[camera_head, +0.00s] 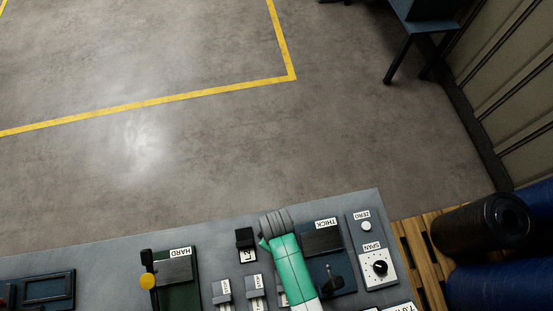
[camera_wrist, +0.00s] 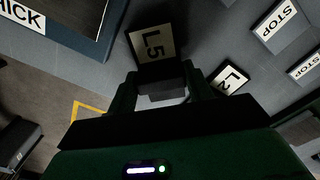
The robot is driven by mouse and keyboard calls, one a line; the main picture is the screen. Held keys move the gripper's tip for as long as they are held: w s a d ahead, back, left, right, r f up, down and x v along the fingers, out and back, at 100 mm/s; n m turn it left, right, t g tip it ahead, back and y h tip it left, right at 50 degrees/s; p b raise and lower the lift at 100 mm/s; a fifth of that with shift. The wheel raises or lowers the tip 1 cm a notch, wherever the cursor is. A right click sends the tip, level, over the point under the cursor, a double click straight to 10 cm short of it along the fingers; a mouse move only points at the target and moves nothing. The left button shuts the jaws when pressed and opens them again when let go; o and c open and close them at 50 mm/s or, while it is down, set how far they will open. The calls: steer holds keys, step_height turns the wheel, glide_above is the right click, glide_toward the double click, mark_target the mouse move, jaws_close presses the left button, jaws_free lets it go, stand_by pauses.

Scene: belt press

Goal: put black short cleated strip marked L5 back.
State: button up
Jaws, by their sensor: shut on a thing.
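In the wrist view, my gripper (camera_wrist: 160,80) has its two dark fingers close around a short black piece with a pale plate marked L5 (camera_wrist: 152,43). It is shut on this black strip. The strip is just above or at the grey panel; I cannot tell whether it touches. A second label, which looks like L2 (camera_wrist: 230,80), shows just right of the fingers, partly covered. In the head view my green arm covers the jaws and the L5 strip. A black block with a label (camera_head: 246,238) stands left of the arm there.
On the grey bench panel (camera_head: 120,262), a tray marked THICK (camera_head: 322,240) lies right of my arm and one marked HARD (camera_head: 175,271) left, beside a yellow-knobbed lever (camera_head: 147,281). A dial marked SPAN (camera_head: 380,268) is further right. Dark rolls (camera_head: 480,228) lie on a wooden pallet.

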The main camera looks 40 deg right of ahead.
steer(key=shift+f, duration=0.35)
steer(key=o, duration=1.2)
step_height(320, 180, up, 8)
steer(key=shift+f, duration=0.1)
